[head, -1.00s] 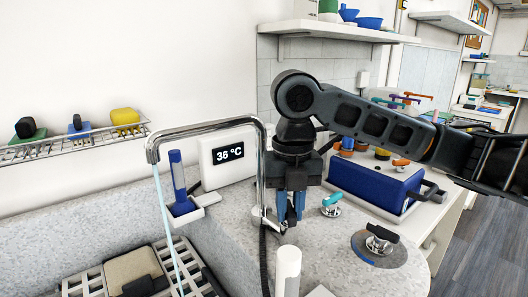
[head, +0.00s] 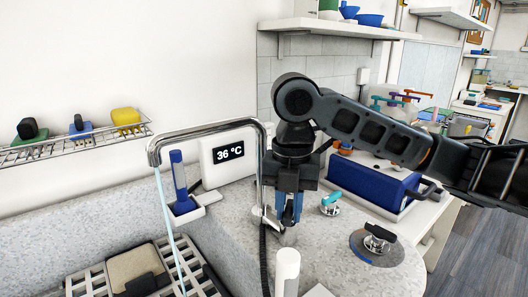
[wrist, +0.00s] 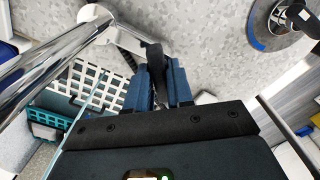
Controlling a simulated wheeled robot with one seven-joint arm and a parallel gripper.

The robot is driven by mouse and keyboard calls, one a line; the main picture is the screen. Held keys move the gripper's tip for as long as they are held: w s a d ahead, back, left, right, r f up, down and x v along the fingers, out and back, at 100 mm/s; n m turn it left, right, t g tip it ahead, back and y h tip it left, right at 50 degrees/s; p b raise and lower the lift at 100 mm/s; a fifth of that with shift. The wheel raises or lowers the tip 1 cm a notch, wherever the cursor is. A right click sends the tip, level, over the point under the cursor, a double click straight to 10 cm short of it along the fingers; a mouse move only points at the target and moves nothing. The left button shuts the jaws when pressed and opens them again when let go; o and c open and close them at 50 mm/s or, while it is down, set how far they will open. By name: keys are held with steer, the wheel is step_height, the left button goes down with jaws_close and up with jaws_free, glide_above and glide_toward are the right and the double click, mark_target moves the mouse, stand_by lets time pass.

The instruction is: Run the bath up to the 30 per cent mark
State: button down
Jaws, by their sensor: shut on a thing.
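My gripper (head: 289,208) points down at the deck beside the foot of the chrome spout (head: 205,135). In the wrist view its blue fingers (wrist: 165,85) are shut on a dark lever (wrist: 155,58). The lever's base is mostly hidden. A thin stream of water (head: 166,215) falls from the spout's left end into the bath. A white display (head: 228,157) behind the spout reads 36 °C. The bath's water level and the 30 per cent mark cannot be made out. A white slatted rack (head: 190,262) lies in the bath.
A teal-handled tap (head: 331,203) stands just right of my gripper. A black-handled knob on a round plate (head: 376,240) is at the deck's right. A blue box (head: 372,185) stands behind. A white post (head: 287,268) rises in front.

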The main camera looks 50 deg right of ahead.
steer(key=shift+m+p, duration=0.45)
steer(key=shift+m, duration=0.95)
steer(key=shift+r+m+p, duration=0.1)
steer(key=shift+m+p, duration=0.55)
steer(key=shift+m, duration=0.05)
steer(key=shift+m+p, duration=0.35)
steer(key=shift+m, duration=0.35)
